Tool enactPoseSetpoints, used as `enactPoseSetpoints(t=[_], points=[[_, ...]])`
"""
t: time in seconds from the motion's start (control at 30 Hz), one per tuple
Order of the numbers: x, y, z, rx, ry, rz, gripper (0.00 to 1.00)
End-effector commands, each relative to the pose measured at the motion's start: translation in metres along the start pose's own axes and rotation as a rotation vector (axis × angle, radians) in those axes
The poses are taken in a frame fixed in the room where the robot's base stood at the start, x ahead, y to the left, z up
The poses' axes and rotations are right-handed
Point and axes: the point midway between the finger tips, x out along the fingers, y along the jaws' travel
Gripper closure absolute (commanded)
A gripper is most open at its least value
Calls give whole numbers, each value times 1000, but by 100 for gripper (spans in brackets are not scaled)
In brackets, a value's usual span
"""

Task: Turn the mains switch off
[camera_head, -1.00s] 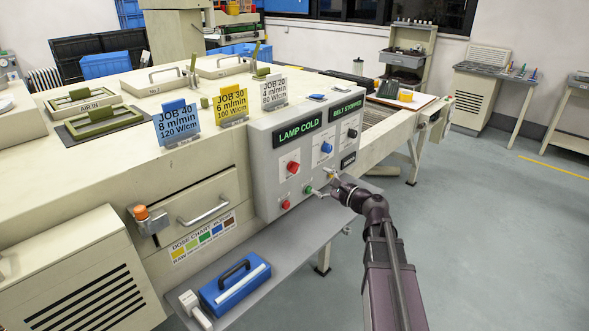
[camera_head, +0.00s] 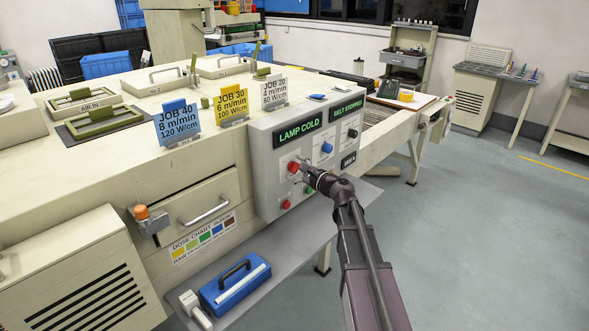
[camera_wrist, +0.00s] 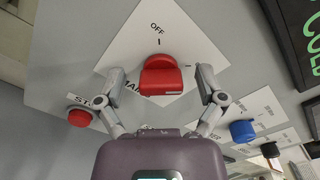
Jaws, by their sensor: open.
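The mains switch is a red rotary knob (camera_wrist: 160,76) on a white diamond plate (camera_wrist: 192,42) with "OFF" printed near one corner; the other label is partly hidden. In the head view the red knob (camera_head: 293,167) is on the grey control panel (camera_head: 262,190), under the "LAMP COLD" display. My gripper (camera_wrist: 158,92) is open, with one finger on each side of the knob in the wrist view. I cannot tell whether the fingers touch it. In the head view my gripper (camera_head: 304,168) is right at the knob, coming from the lower right.
A red button (camera_wrist: 80,118) sits beside the plate in the wrist view. A blue knob (camera_wrist: 242,131) and a black knob (camera_wrist: 270,149) are to the right. The "BELT STOPPED" display (camera_head: 346,116) is on the panel. A shelf with a blue case (camera_head: 236,285) lies below.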

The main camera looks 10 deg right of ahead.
Motion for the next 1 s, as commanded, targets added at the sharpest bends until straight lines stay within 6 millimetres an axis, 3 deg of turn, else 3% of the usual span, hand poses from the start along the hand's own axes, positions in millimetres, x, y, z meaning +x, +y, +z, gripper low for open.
enactPoseSetpoints(t=[0.2,0.27,0.4,0.5,1.0], points=[[0,0,0,0,0,0,11],[0,0,0,0,0,0,26],[0,0,0,0,0,0,68],[0,0,0,0,0,0,93],[0,1,0,-73,-1,1,94]])
